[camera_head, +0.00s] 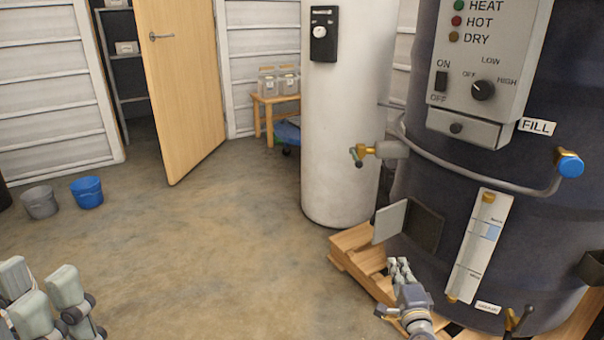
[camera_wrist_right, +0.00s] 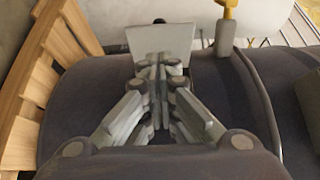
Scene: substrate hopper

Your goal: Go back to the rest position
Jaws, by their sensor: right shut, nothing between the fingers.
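My right gripper (camera_head: 400,268) is low in front of the big dark hopper (camera_head: 455,160), beside its lower left side. Its fingers are shut with nothing between them; the right wrist view also shows the fingers (camera_wrist_right: 157,75) pressed together. Just beyond the fingertips is a small pale flap (camera_head: 390,222), which stands out from the hopper next to a dark square panel or opening (camera_head: 425,228). The flap also shows behind the fingers in the right wrist view (camera_wrist_right: 175,38). Whether the fingers touch it I cannot tell.
The hopper stands on a wooden pallet (camera_head: 352,250). A brass-fitted pipe (camera_head: 480,180) and a level gauge (camera_head: 478,245) stick out near my right arm. A white tank (camera_head: 335,130) stands behind. Two buckets, one blue (camera_head: 88,192), are at far left. The floor (camera_head: 200,240) between is clear.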

